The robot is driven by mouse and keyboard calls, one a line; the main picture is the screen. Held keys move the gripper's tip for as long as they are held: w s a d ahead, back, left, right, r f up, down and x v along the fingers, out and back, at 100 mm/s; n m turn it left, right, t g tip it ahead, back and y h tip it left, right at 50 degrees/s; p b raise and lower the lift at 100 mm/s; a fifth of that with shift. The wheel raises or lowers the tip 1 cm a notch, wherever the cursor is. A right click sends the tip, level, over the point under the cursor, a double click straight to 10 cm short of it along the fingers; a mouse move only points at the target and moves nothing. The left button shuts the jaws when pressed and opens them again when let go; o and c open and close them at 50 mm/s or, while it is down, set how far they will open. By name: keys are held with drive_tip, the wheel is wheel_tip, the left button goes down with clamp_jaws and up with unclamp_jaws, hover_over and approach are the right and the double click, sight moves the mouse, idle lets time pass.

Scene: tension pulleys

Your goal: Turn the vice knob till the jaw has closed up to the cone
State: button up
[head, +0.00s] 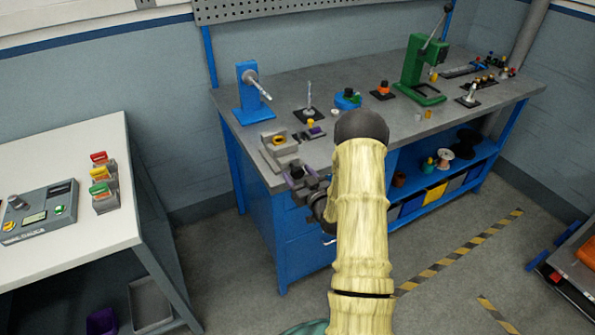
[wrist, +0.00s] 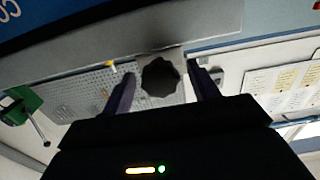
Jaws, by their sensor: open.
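The vice (head: 270,153) is a pale grey block near the front left edge of the workbench. A yellow-orange piece (head: 279,140), which looks like the cone, sits in it; the gap to the jaw is too small to tell. The dark lobed vice knob (wrist: 160,80) shows in the wrist view between the two purple fingers of my gripper (wrist: 162,74). The fingers are apart, one on each side of the knob, with visible gaps. In the head view my gripper (head: 298,178) is at the bench's front edge, just in front of the vice, and the knob is not distinguishable there.
A blue stand (head: 250,100) is behind the vice. A small dark base with a yellow and purple part (head: 313,128) stands close to its right. A green press (head: 416,70) is farther right. A white table (head: 70,165) with a control box stands at left, with open floor between.

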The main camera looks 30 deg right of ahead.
drive_tip(key=shift+w, duration=0.5)
drive_tip(key=shift+c, duration=0.4)
drive_tip(key=c, duration=0.9)
drive_tip(key=shift+f+m, duration=0.1)
drive_tip(key=shift+m, duration=0.4)
drive_tip(key=shift+m+b, duration=0.65)
drive_tip(key=shift+m, duration=0.25)
drive_tip(key=shift+m+b, duration=0.45)
drive_tip(key=shift+m, duration=1.25)
